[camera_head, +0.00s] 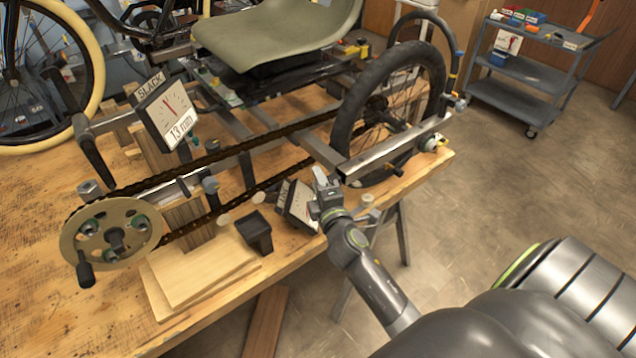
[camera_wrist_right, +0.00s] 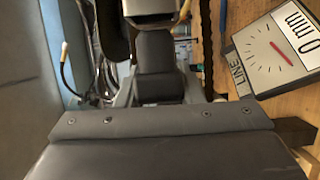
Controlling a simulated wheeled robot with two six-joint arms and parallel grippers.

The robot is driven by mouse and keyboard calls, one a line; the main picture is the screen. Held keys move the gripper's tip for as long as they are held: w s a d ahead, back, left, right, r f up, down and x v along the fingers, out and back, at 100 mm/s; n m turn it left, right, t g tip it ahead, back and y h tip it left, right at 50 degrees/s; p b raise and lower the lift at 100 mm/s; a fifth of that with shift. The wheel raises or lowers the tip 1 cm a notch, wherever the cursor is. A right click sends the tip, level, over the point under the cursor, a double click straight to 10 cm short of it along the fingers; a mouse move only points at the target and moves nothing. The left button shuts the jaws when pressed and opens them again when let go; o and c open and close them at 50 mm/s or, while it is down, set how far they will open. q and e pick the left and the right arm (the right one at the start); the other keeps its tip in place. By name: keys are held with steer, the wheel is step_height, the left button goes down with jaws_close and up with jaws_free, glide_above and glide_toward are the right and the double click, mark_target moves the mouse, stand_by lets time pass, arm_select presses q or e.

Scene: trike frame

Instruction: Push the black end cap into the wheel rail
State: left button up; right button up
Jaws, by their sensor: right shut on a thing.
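The wheel rail (camera_head: 395,146) is a silver square bar running beside the rear wheel, with its near end close to my right gripper (camera_head: 325,192). In the right wrist view a dark block (camera_wrist_right: 155,52), which looks like the black end cap, sits between the fingers of my right gripper (camera_wrist_right: 157,85). The gripper is shut on it. A pale metal end, probably the rail, shows just beyond it at the top edge; whether they touch I cannot tell. In the head view the cap is too small to make out. My left gripper is not in view.
A black open-topped block (camera_head: 255,233) and wooden boards (camera_head: 200,270) lie on the workbench (camera_head: 60,300). A LINE dial gauge (camera_head: 297,205) stands close left of my right gripper. The chain (camera_head: 250,140) and wheel (camera_head: 372,100) are close by. A cart (camera_head: 540,70) stands behind.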

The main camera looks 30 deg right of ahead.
mark_target(331, 177)
steer(key=shift+w+d, duration=0.15)
steer(key=shift+d, duration=1.55)
steer(key=o, duration=1)
steer(key=shift+o, duration=0.2)
steer(key=shift+b, duration=0.3)
steer(key=b+v, duration=0.2)
steer(key=v, duration=1.5)
steer(key=shift+s, duration=0.25)
steer(key=shift+r, duration=0.1)
steer(key=shift+c, duration=0.2)
